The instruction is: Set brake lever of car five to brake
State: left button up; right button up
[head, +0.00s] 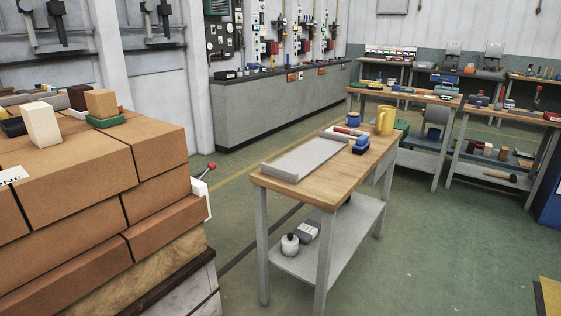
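A lever with a red knob (211,165) sticks out at a slant beside the right side of a large stack of brown bricks (110,190). A white plate (207,198) shows just below it, partly hidden by the bricks. The lever's lower part and any markings for its positions are hidden or too small to read. The stack rests on a pale, worn base (150,300) at the lower left, which may be a car. No car number is readable. Neither of my grippers is in view.
Green floor (430,250) is open at the right front. More benches and a grey counter (270,108) line the back.

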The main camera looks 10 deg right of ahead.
aim_at(212, 166)
jog(key=z, duration=0.1)
jog(key=i, duration=1.85)
jog(key=u, duration=0.25)
